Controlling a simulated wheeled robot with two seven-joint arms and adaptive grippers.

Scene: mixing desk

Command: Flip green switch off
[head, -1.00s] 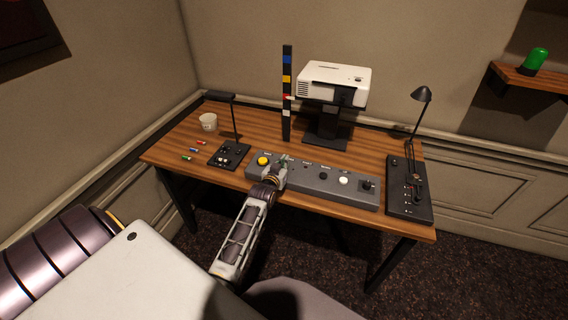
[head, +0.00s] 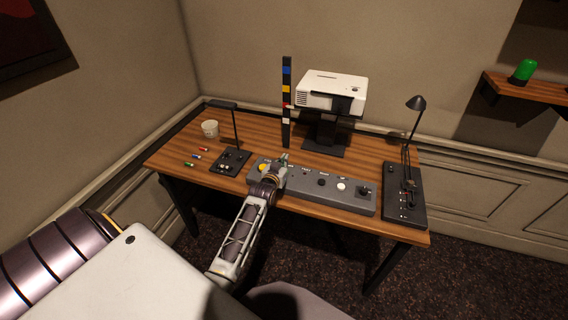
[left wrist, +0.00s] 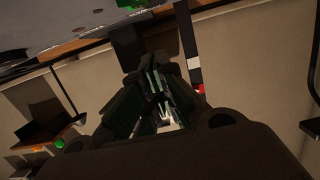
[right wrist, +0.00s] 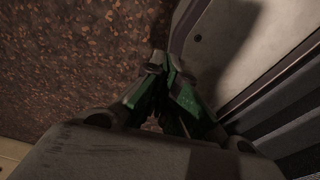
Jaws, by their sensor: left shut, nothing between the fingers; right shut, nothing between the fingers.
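A grey control console (head: 328,194) lies along the front of the desk. My left gripper (head: 283,159) is over its left part, just right of the yellow button (head: 264,167). It is shut and empty, and it hides part of the console there. In the left wrist view the shut fingers (left wrist: 157,84) show in the middle. A green part (left wrist: 130,4), apparently the green switch, is cut off by that view's top edge on the console, apart from the fingers in the picture. Its position, on or off, cannot be made out. My right gripper (right wrist: 166,66) is shut and empty, with floor behind it.
A lamp on a black base (head: 230,161), coloured pens (head: 197,156) and a cup (head: 210,129) are at the left. A striped post (head: 286,105) and a white projector (head: 331,91) stand behind the console. A second lamp base (head: 404,207) is at its right.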

